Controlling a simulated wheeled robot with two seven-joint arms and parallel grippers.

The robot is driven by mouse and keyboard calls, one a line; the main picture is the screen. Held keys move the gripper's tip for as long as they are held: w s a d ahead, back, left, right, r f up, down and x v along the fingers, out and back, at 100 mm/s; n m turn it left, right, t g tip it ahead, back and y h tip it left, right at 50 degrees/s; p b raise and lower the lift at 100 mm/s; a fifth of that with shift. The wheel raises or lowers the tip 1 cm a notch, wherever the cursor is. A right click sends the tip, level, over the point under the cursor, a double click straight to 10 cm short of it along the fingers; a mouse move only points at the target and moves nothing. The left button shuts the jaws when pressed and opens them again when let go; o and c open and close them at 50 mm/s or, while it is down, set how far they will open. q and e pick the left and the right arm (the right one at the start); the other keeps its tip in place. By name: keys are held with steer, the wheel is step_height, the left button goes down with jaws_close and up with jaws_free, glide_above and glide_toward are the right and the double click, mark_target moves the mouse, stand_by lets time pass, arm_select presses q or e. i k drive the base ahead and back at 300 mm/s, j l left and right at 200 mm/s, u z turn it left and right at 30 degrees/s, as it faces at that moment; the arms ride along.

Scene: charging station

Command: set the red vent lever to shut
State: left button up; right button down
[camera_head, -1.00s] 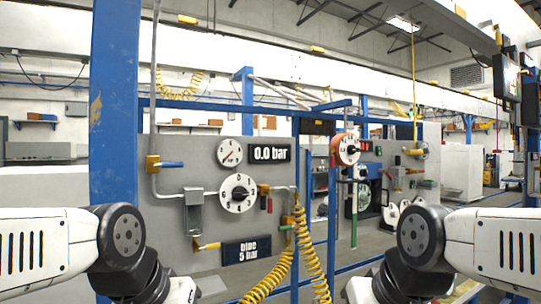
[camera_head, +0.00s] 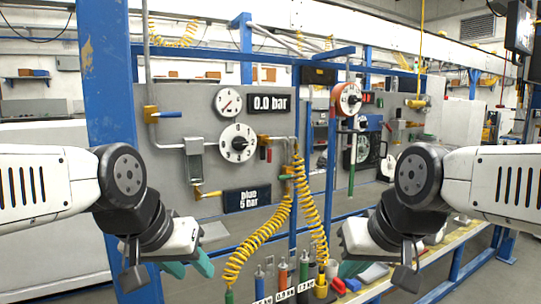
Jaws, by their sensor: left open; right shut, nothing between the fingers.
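A small red lever (camera_head: 269,155) hangs downward on the near grey panel, just below a yellow valve body (camera_head: 263,139) and right of the white dial. It looks like the red vent lever, but it is too small to read its setting. My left gripper (camera_head: 190,266) has teal fingers, is open and empty, and hangs low in front of the panel, well below and left of the lever. My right gripper (camera_head: 362,269) is shut and empty, low on the right, well apart from the lever.
The display (camera_head: 270,105) reads 0.0 bar, beside a gauge (camera_head: 228,101) and a white dial (camera_head: 238,143). A blue-handled valve (camera_head: 164,114) is at left. Yellow coiled hoses (camera_head: 268,240) hang between my grippers, above several upright coloured tools on a bench (camera_head: 440,252).

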mark_target(269, 155)
steer(key=l+u, duration=0.1)
steer(key=u, duration=0.35)
steer(key=i+l+u, duration=0.1)
steer(key=u, duration=0.4)
steer(key=l+u, duration=0.45)
steer(key=l, duration=0.4)
steer(key=k+l+u, duration=0.1)
steer(key=l+u, duration=0.4)
steer(key=l, duration=0.3)
